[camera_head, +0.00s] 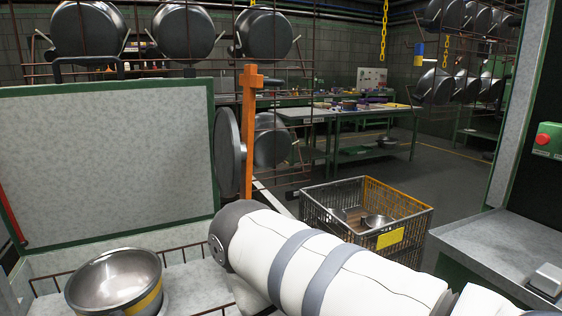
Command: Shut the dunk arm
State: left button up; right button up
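An orange upright bar (249,130) with a short crosspiece at its top stands near the middle. A dark round metal disc (229,155) sits right beside it, seen almost edge-on. I cannot tell for sure which part is the dunk arm. A grey panel with a green frame (110,165) stands upright at the left, with a dark handle on its top edge. A white and grey arm of mine (325,265) comes in from the lower right and crosses in front of the orange bar's lower end, hiding it. Neither of my grippers shows.
A metal pot (115,282) with a yellow band stands at the lower left by a wire rail. A wire crate (365,215) holding pots stands right of centre. A grey counter (500,252) is at the right. Pots (185,32) hang above. Floor beyond the crate is clear.

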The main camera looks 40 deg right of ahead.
aim_at(233, 159)
jog(key=l+z, duration=0.15)
jog(key=l, duration=1.6)
